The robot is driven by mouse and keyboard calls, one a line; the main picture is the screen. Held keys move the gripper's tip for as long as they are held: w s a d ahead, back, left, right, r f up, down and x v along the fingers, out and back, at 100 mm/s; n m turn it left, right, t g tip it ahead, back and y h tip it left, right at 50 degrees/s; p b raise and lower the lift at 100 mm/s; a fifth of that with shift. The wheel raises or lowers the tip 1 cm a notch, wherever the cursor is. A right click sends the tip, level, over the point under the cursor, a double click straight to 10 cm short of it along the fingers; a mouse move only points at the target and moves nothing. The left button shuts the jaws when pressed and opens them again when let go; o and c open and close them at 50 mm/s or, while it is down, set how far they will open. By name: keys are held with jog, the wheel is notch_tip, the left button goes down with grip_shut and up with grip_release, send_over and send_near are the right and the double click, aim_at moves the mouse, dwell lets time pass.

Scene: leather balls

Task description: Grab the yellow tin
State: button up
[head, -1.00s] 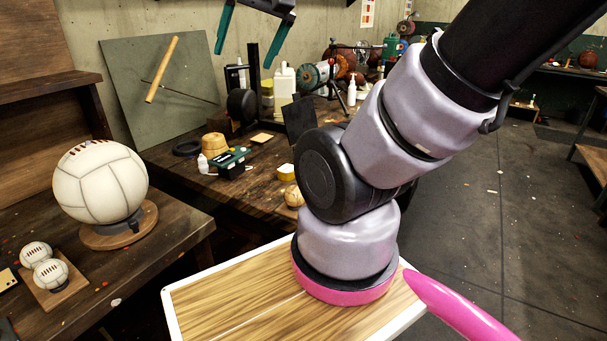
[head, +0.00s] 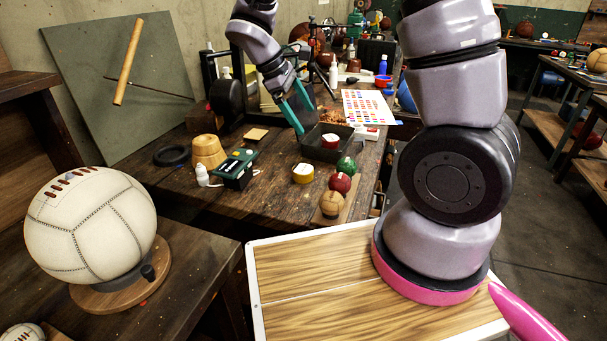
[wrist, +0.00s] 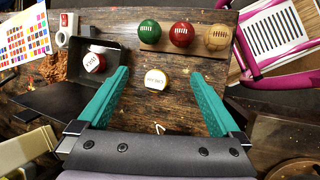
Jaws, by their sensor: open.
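The yellow tin (head: 303,173) is a small round tin with a pale lid, upright on the dark workbench. In the wrist view the yellow tin (wrist: 156,79) lies between and beyond the fingertips, nearer the left one. My gripper (wrist: 178,72) has two teal fingers spread wide with nothing between them touching. In the head view my gripper (head: 298,108) hangs above the bench, behind the tin, pointing down. The tin is clear of both fingers as far as the views show.
A dark tray (head: 326,143) with a red tin (head: 330,141) stands beside the yellow tin. Green, red and tan small balls on a wooden strip (wrist: 183,45) sit close by. A green-black device (head: 236,168) and a wooden form (head: 208,151) stand to the left.

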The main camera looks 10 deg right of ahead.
aim_at(297, 171)
jog(key=w+a+f+n+t+h, duration=0.1)
jog(key=a+f+n+h, duration=0.1)
jog(key=f, duration=0.3)
jog(key=w+a+f+n+t+h, duration=0.1)
jog(key=a+f+n+t+h, duration=0.1)
jog(key=f+n, duration=0.3)
jog(key=w+a+f+n+t+h, duration=0.1)
jog(key=a+f+n, duration=0.2)
jog(key=f, duration=0.3)
jog(key=shift+a+f+n+h, duration=0.2)
jog(key=shift+n+h, duration=0.2)
jog(key=shift+n, duration=0.1)
jog(key=shift+w+d+f+t, duration=0.1)
jog(key=shift+d+f+t, duration=0.05)
jog(key=shift+f+t, duration=0.15)
jog(key=x, duration=1)
jog(key=shift+d+f, duration=0.1)
jog(key=shift+f, duration=0.1)
jog(key=c, duration=1.3)
jog(key=shift+r, duration=0.1)
